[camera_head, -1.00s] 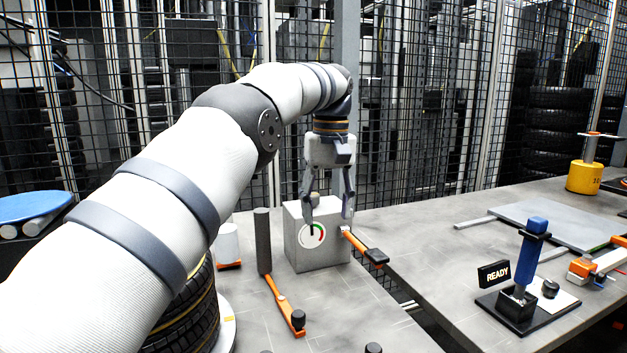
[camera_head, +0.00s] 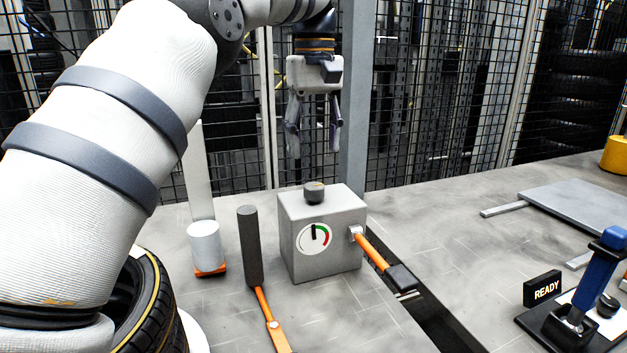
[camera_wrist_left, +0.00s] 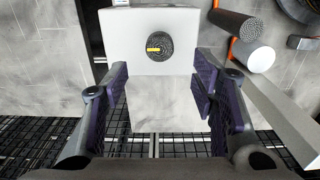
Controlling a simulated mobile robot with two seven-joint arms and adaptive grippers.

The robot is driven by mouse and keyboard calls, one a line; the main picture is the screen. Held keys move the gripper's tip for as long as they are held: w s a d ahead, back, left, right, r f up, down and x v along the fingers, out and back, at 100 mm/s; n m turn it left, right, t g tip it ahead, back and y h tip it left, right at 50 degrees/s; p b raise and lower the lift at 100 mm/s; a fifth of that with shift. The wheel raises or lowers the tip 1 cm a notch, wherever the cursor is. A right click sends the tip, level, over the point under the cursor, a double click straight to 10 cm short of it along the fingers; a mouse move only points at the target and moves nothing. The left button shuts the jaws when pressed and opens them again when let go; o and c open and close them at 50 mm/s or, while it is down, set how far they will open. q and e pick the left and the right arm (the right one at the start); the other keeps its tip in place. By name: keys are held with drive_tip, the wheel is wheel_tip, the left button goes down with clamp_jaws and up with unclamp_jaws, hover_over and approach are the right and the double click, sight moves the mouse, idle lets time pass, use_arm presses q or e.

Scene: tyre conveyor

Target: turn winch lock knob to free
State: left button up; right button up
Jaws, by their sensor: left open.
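A grey winch box (camera_head: 324,247) stands on the table, with a round dark lock knob (camera_head: 314,193) on its top. In the left wrist view the knob (camera_wrist_left: 159,46) shows a short yellow mark lying across the picture. My left gripper (camera_head: 313,150) is open and empty, above the knob and apart from it, fingers pointing down. In the left wrist view the knob lies ahead of the open fingers (camera_wrist_left: 163,85), not between their tips. The box front carries a dial (camera_head: 314,238) with a black needle near upright and green and red arcs. My right gripper is not in view.
An orange crank with a black grip (camera_head: 401,277) sticks out of the box's right side. A dark upright cylinder (camera_head: 249,245) and a white cylinder (camera_head: 205,246) stand left of it. An orange lever (camera_head: 272,325) lies in front. A mesh fence is behind.

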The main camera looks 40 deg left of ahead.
sight(314, 185)
use_arm(q)
wheel_tip(314, 185, down, 8)
drive_tip(key=shift+f+p, duration=0.2)
drive_tip(key=shift+p, duration=0.3)
drive_tip(key=c, duration=1.1)
